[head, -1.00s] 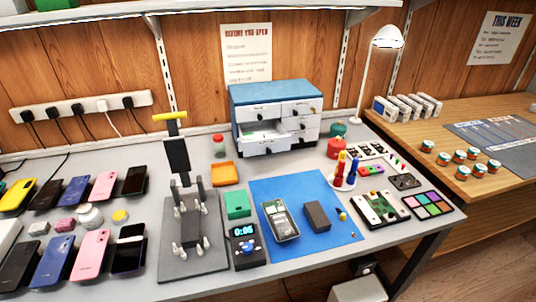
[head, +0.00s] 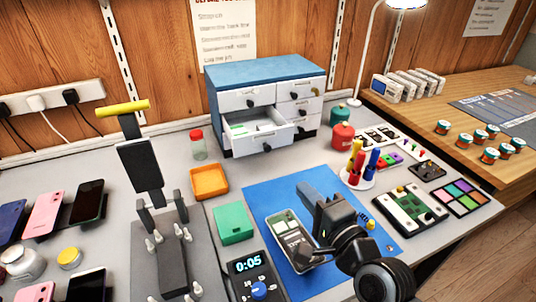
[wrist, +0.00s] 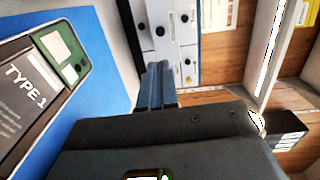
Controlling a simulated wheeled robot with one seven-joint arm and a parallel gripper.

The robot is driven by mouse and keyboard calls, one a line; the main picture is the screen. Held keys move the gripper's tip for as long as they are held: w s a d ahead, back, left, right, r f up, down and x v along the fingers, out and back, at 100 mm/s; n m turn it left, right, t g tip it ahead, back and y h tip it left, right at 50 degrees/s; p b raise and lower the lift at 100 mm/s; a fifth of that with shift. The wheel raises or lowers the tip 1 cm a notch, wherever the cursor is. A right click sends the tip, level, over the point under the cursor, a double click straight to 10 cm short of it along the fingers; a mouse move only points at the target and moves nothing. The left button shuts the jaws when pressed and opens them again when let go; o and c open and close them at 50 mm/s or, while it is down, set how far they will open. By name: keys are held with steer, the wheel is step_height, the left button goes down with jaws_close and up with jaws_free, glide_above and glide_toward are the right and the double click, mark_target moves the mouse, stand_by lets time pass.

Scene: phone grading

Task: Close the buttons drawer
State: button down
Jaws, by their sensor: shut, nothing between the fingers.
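The drawer cabinet (head: 262,72) is white-fronted with a blue top and stands at the back of the bench against the wooden wall. One drawer (head: 258,146) on its left side, below the top one, is pulled out, with pale and green items inside. The other drawers look shut. My gripper (head: 304,187) is over the blue mat, in front of the cabinet and apart from it; its fingers are together and empty. In the wrist view the shut fingers (wrist: 157,85) point toward the cabinet fronts (wrist: 172,38), which appear sideways. The open drawer is hard to tell there.
An open phone (head: 288,228) lies on the blue mat (head: 262,196) under my arm. An orange tray (head: 209,182), a red-lidded jar (head: 198,146) and a red pot (head: 342,136) stand near the cabinet. A cup of coloured screwdrivers (head: 357,170) is to the right.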

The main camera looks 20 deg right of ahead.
steer(key=w, duration=0.2)
steer(key=p, duration=0.1)
glide_toward(257, 130)
steer(key=s, duration=0.1)
steer(key=s+a, duration=0.1)
steer(key=s, duration=0.1)
steer(key=shift+s+r, duration=0.2)
steer(key=w+b, duration=0.3)
steer(key=w, duration=0.9)
steer(key=shift+w+f, duration=0.1)
steer(key=shift+w, duration=0.2)
steer(key=shift+w+r, duration=0.25)
steer(key=shift+r, duration=0.1)
